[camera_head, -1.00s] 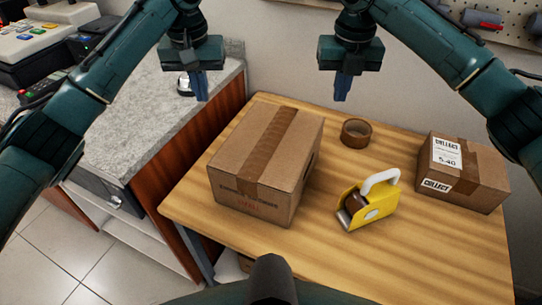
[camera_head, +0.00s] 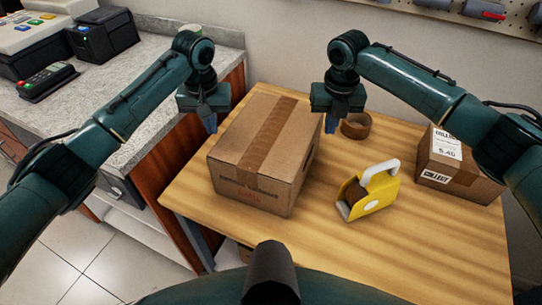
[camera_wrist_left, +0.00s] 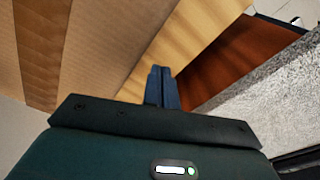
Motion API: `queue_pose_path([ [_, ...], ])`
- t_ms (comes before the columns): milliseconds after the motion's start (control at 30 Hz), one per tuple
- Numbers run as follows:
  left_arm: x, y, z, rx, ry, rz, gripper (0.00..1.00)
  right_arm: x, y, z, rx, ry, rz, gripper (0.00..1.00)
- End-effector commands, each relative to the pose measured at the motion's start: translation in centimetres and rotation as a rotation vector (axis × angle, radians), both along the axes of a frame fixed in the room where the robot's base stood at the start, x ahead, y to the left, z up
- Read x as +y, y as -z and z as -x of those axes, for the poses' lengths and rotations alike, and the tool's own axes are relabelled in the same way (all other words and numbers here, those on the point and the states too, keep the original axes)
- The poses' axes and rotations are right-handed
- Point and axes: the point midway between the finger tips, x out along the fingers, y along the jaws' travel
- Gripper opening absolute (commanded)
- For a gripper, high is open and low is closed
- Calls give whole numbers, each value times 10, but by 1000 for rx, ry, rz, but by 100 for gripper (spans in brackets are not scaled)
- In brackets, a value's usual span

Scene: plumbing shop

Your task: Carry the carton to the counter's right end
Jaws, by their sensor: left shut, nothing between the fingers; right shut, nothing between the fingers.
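The carton (camera_head: 262,150), a large brown taped box, sits on the wooden table, left of its middle. It also fills the upper left of the left wrist view (camera_wrist_left: 105,45). My left gripper (camera_head: 211,124) is shut and empty, beside the carton's left side near its far corner. In the left wrist view its fingers (camera_wrist_left: 161,88) are together, apart from the carton. My right gripper (camera_head: 331,122) is shut and empty, just off the carton's right side. The counter (camera_head: 150,85) is the grey stone top at the left; its right end is beside the table.
A yellow tape dispenser (camera_head: 368,194) and a tape roll (camera_head: 356,126) lie right of the carton. A smaller labelled box (camera_head: 455,178) stands at the table's right. A card terminal (camera_head: 47,82) and a black printer (camera_head: 103,36) stand on the counter. The counter's near right part is bare.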

Motion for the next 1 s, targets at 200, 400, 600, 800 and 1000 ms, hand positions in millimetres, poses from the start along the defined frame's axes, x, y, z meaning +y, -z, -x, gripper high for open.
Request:
queue_pose_path([
  [200,-9,15,-1,-1,3,0,0,9,15,-2,-2,-1,-1,0],
  [400,-15,15,-1,0,1,1,0,15,15,-1,0,1,0,0],
  [600,-15,15,-1,0,0,0,0,15,15,-1,0,1,0,0],
  [800,-20,15,-1,0,0,1,0,20,15,-1,0,1,-1,0],
  [1000,-31,15,-1,-1,4,6,0,30,15,-1,0,-3,-5,0],
])
